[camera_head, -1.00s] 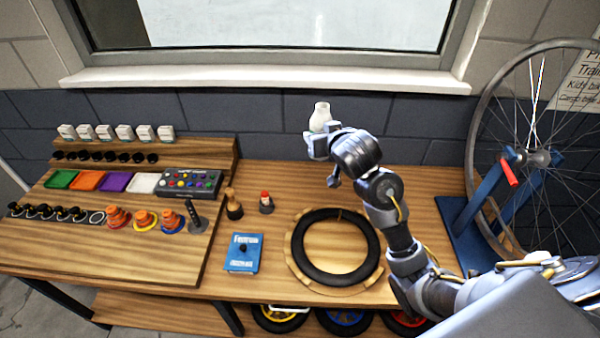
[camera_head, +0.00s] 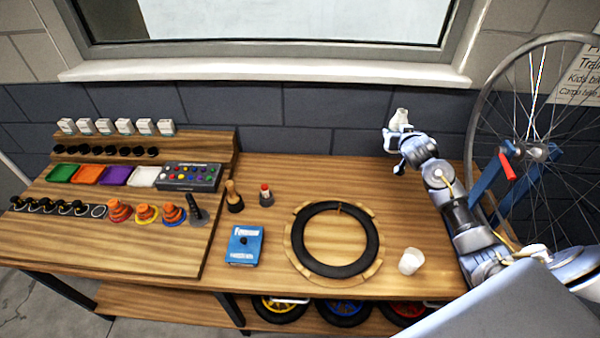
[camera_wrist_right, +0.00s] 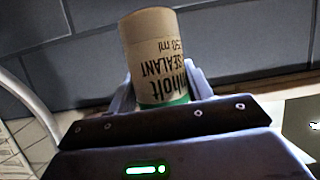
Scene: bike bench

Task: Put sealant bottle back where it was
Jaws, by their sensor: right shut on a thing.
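The sealant bottle (camera_wrist_right: 158,55) is a pale cylinder with dark lettering and a green band in the right wrist view. My right gripper (camera_wrist_right: 160,95) is shut on it, with one finger on each side. In the head view the white bottle (camera_head: 400,117) shows above my right gripper (camera_head: 398,133), held up over the back right of the bench near the wall. Its lower part is hidden by the gripper. My left gripper is not in view.
A white cup (camera_head: 411,261) stands at the bench's front right. A black tyre (camera_head: 336,240) lies on a wooden ring. A blue box (camera_head: 245,245), a red-capped small bottle (camera_head: 266,195) and a brush (camera_head: 234,197) stand left of it. A wheel on a blue stand (camera_head: 488,185) is at right.

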